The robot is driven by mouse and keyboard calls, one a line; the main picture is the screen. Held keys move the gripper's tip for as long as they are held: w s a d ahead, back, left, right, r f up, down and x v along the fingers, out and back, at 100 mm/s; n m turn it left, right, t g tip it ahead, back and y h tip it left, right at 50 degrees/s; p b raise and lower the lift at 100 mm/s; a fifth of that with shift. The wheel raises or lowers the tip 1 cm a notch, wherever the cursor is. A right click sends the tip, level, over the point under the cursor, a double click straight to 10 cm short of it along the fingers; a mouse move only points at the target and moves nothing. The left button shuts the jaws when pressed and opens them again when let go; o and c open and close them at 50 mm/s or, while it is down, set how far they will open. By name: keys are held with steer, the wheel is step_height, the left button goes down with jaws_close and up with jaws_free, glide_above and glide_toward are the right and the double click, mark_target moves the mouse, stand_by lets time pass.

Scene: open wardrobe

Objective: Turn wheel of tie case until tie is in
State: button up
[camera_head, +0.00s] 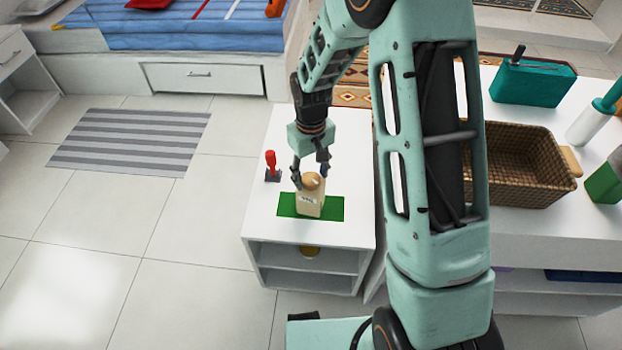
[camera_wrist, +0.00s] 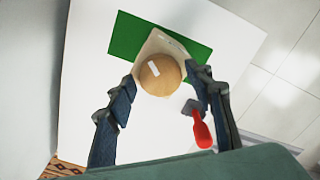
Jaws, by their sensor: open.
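A beige case (camera_head: 310,203) stands upright on a green mat (camera_head: 337,206) on the white cabinet. Its round tan top (camera_head: 311,181), which looks like the wheel, carries a pale mark in the wrist view (camera_wrist: 160,76). A small label is on the case's front. No tie can be made out. My gripper (camera_head: 310,174) points down over the case and is open. In the wrist view its fingers (camera_wrist: 164,84) stand on either side of the round top, with nothing held. Whether a finger touches the top, I cannot tell.
A red-handled item on a dark base (camera_head: 271,166) stands left of the case, close to my right finger in the wrist view (camera_wrist: 203,134). A wicker basket (camera_head: 520,190) and teal box (camera_head: 533,82) sit on the right counter. Striped rug (camera_head: 130,142) and open floor lie left.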

mark_target(311, 178)
steer(key=shift+r+p, duration=2.05)
steer(key=shift+r, duration=1.2)
